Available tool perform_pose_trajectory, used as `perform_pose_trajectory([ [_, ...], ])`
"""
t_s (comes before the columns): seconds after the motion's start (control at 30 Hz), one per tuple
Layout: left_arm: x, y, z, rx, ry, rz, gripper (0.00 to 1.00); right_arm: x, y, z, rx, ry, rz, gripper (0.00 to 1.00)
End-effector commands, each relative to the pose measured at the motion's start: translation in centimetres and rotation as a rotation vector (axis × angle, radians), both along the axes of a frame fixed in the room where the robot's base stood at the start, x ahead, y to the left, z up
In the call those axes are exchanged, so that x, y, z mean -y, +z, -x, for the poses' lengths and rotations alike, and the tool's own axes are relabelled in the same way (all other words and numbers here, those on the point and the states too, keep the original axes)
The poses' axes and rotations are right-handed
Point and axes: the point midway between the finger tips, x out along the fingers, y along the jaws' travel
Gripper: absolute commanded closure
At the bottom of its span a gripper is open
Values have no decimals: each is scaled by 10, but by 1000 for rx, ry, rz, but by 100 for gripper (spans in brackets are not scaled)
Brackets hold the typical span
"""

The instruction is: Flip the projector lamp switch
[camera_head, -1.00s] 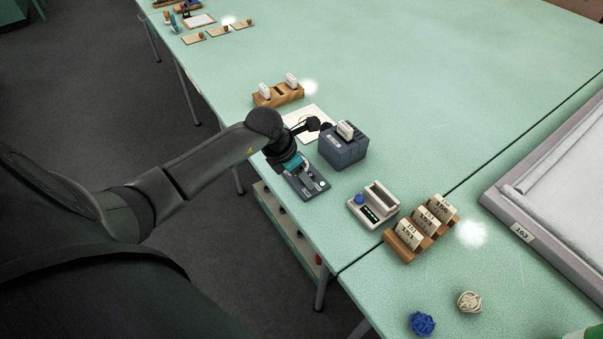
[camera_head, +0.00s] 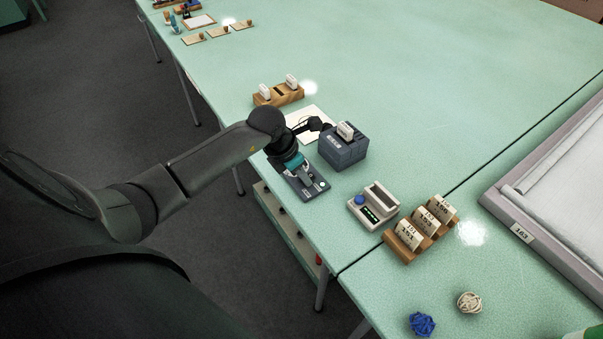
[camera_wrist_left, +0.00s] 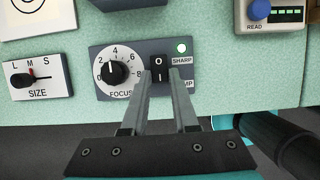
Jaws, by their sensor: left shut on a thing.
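The lamp switch (camera_wrist_left: 158,70) is a black rocker marked 0 and I, upright in the left wrist view on a dark control panel (camera_wrist_left: 125,47). A partly covered label ending in "MP" is at its lower right. My left gripper (camera_wrist_left: 161,82) is shut on the switch, with one finger on each side of it. In the head view the left gripper (camera_head: 298,171) is over the panel (camera_head: 314,191), partly hiding it. The projector (camera_head: 343,149), a dark box with a white tag in its top, stands beside the panel. My right gripper is not in view.
A size slider (camera_wrist_left: 38,77) lies further left. A reader (camera_head: 373,206) and a wooden tag rack (camera_head: 420,243) stand to the right.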

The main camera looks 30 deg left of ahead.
Motion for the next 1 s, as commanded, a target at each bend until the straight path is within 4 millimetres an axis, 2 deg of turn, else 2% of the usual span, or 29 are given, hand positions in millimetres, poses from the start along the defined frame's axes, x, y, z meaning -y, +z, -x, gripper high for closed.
perform_pose_trajectory([
  [0.27, 3, 3, -6, -135, -2, -53, 100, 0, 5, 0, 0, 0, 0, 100],
  [0.6, 6, 1, -9, -301, -1, -121, 100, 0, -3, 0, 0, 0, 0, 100],
  [1.0, 5, 3, -9, -354, 0, -143, 100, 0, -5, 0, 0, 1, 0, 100],
])
